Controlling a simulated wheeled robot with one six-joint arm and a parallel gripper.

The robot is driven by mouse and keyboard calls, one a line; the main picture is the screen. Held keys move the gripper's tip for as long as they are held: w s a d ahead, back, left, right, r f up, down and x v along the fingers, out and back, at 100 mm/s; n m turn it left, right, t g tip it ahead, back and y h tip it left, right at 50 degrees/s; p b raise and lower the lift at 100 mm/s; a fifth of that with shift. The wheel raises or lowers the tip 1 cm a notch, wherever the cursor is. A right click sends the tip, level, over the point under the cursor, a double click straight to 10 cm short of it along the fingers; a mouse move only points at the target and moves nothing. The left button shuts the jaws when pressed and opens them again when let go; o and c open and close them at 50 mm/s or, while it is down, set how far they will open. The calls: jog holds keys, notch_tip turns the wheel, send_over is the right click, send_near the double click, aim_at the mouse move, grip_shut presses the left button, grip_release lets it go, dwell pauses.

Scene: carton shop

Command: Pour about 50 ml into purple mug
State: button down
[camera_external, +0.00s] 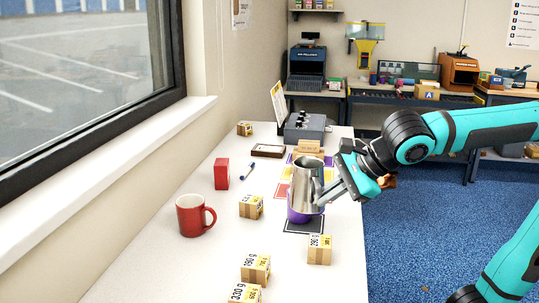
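A silver metal pitcher (303,183) is in the middle of the table, close to upright, with its handle towards the right. My gripper (326,191) is at the pitcher's handle and looks shut on it; the fingers are partly hidden. The purple mug (304,216) shows just below and behind the pitcher, standing on a dark square mat (302,227). The pitcher hides most of the mug and its opening, so what is inside cannot be seen. No stream of liquid shows.
A red mug (193,216), a red box (221,174) and a pen (247,171) are to the left. Labelled small cartons stand nearby (250,207), at right (319,250) and in front (256,269). A grey machine (304,128) stands at the back. The table's left front is clear.

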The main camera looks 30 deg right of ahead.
aim_at(321, 163)
jog(key=shift+s+d+f, duration=0.1)
jog(key=shift+d+f, duration=0.2)
jog(key=shift+f, duration=0.6)
jog(key=shift+s+d+f, duration=0.15)
jog(key=shift+d+f, duration=0.1)
jog(key=shift+f, duration=0.6)
jog(key=shift+s+d+f, duration=0.1)
jog(key=shift+d+f, duration=0.2)
jog(key=shift+f, duration=0.6)
jog(key=shift+w+m, duration=0.15)
jog(key=shift+m, duration=0.15)
